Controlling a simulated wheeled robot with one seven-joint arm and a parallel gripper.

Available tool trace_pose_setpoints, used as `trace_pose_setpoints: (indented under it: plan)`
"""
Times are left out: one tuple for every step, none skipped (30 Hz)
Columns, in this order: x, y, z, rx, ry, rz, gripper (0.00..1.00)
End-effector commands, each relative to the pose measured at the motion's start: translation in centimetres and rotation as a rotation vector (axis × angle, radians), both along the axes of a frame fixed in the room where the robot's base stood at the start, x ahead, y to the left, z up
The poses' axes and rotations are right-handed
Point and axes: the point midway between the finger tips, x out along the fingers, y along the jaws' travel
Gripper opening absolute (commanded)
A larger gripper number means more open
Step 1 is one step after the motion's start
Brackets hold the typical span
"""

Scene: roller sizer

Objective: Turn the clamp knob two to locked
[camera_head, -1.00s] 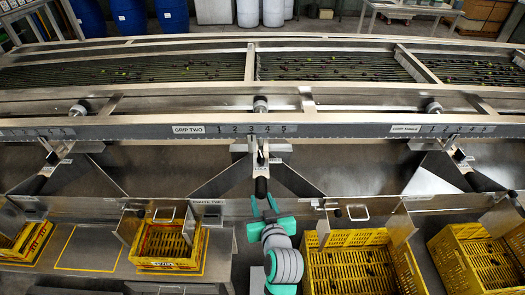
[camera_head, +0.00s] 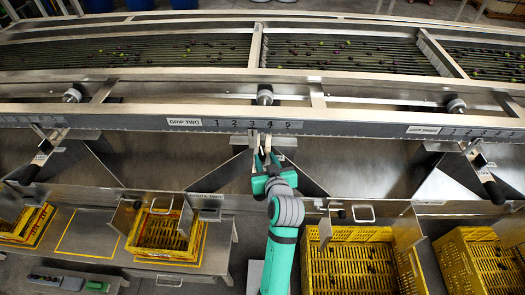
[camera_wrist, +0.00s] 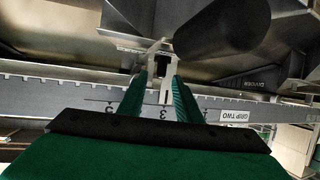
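Clamp knob two (camera_head: 265,97), which I take to be the round metal knob with a dark end, sits on the rail above the GRIP TWO scale (camera_head: 250,124) in the head view. My gripper (camera_head: 266,152) is below the scale, in front of the grip-two slider bracket (camera_head: 287,141), apart from the knob. In the wrist view my green fingers (camera_wrist: 160,85) stand apart, with a small dark part and pale bracket pieces near their tips. I cannot tell whether they touch it. A black rounded handle (camera_wrist: 222,25) looms close above right there. The knob's marking is unreadable.
Similar knobs sit left (camera_head: 72,95) and right (camera_head: 455,105). Sloping metal divider plates (camera_head: 215,176) flank my arm. Yellow crates (camera_head: 350,265) stand below the chutes. The roller bed (camera_head: 170,65) with dark and green fruit lies behind the rail.

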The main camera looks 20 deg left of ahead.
Motion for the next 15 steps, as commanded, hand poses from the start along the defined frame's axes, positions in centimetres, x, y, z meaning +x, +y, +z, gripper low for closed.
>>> trace_pose_setpoints:
  plan:
    - [0.8,0.6,-0.3,-0.001,0.001,0.002,0.31]
    - [1.2,0.8,-0.5,0.0,0.001,0.003,0.31]
    - [1.7,1.2,-0.8,0.0,0.0,0.003,0.31]
    - [2.1,1.4,-1.0,0.0,0.001,0.003,0.31]
    - [2.4,1.6,-1.1,0.0,0.001,0.003,0.31]
    - [2.9,1.9,-1.4,0.0,0.0,0.003,0.31]
    - [3.2,2.0,-1.5,-0.001,0.001,0.002,0.31]
    - [3.4,2.2,-1.7,0.0,0.0,0.002,0.31]
    - [3.8,2.4,-1.8,-0.001,0.0,0.003,0.31]
    - [4.0,2.5,-1.9,-0.001,0.0,0.003,0.31]
    - [4.2,2.6,-2.0,-0.001,-0.001,0.003,0.31]
    - [4.4,2.7,-2.1,0.0,-0.001,0.001,0.31]
    - [4.5,2.7,-2.1,0.0,0.0,0.001,0.31]
    - [4.6,2.7,-2.2,0.0,0.0,0.001,0.31]
    - [4.7,2.8,-2.3,0.0,0.0,0.001,0.31]
